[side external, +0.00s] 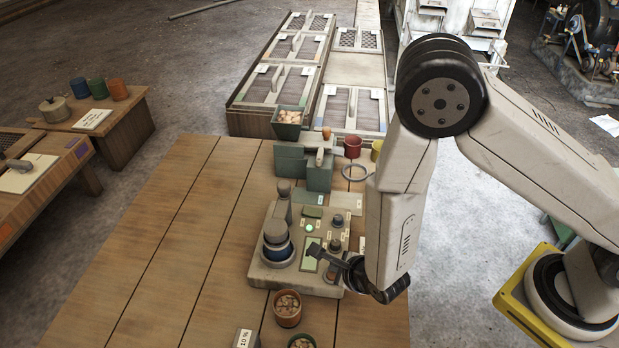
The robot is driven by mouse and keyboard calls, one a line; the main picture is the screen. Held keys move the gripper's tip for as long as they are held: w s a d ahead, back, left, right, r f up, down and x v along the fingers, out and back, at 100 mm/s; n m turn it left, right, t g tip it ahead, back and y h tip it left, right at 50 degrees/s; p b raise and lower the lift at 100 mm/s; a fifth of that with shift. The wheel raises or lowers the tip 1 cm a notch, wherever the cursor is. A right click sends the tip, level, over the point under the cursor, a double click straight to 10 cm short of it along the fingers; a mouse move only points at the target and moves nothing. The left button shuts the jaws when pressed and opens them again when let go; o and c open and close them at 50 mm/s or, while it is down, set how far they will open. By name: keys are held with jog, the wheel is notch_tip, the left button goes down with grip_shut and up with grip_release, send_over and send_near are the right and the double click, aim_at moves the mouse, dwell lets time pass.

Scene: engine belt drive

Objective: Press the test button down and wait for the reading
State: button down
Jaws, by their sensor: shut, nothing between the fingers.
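A beige test device (264,272) stands on the wooden table. On its top are a blue-and-grey round pot (277,240), a grey post, a small lit green spot (309,228), a pale green panel (309,262) and dark round knobs (337,221) with small white labels. I cannot tell which of these is the test button; the labels are too small to read. My gripper (314,251) is shut and empty. It reaches in from the right, with its tip low over the pale green panel. I cannot tell whether it touches anything. My wrist hides the device's right front corner.
A green block-shaped fixture (303,168) stands behind the device, with a red cup (353,147) and a grey ring (355,172) beside it. Pots of small pieces (288,308) stand in front. A card reading 20 % (246,338) is at the front. The table's left side is clear.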

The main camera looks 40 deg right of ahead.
jog(key=shift+f, duration=0.85)
dwell(1.5)
jog(key=shift+r, duration=0.85)
jog(key=shift+r, duration=0.15)
jog(key=shift+r, duration=2.4)
